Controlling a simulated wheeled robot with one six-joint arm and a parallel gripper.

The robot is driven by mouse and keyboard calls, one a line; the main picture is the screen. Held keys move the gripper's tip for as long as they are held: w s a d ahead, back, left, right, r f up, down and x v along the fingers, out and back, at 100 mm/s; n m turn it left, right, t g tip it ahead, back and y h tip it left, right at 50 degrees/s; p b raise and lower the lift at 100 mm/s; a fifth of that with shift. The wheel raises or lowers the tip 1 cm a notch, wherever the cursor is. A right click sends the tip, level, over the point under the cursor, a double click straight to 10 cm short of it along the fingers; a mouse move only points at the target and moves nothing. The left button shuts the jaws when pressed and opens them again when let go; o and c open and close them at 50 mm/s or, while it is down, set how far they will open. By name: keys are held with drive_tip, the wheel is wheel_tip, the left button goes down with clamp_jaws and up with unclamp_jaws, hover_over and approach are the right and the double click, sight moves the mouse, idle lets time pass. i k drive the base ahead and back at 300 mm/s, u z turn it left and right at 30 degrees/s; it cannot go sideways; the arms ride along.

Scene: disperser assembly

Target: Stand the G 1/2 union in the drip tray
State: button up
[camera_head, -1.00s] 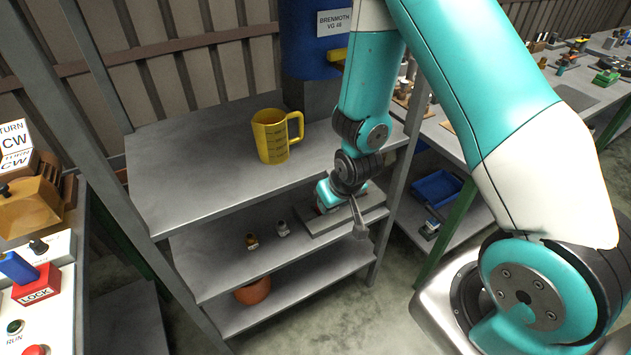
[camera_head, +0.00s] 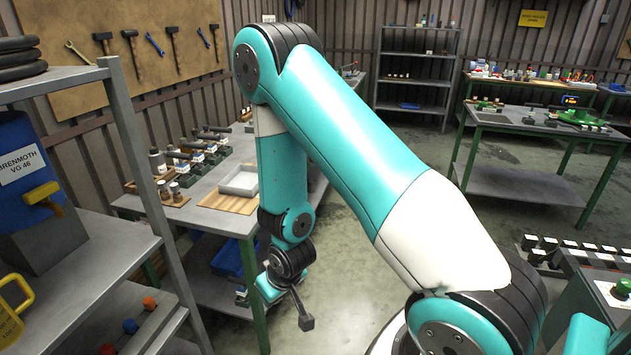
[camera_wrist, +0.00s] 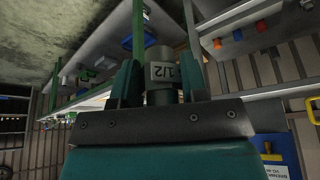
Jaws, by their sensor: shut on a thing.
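My gripper (camera_wrist: 162,84) is shut on a grey cylindrical fitting, the G 1/2 union (camera_wrist: 158,55), in the wrist view. Its pale label reads "1/2" upside down, and a finger stands on each side of it. A pale, shallow, square tray (camera_head: 241,181), which looks like the drip tray, lies on the bench top, above and behind my gripper. It appears empty.
Small fittings (camera_head: 175,190) and several valve-like parts (camera_head: 190,150) stand left of the tray on the bench. A blue bin (camera_head: 228,262) is on the bench's lower shelf. A grey rack (camera_head: 110,260) stands at left. Open floor (camera_head: 365,260) lies to the right.

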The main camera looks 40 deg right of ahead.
sight(246, 180)
drive_tip(key=z, duration=0.2)
drive_tip(key=i, duration=1.85)
drive_tip(key=z, duration=0.65)
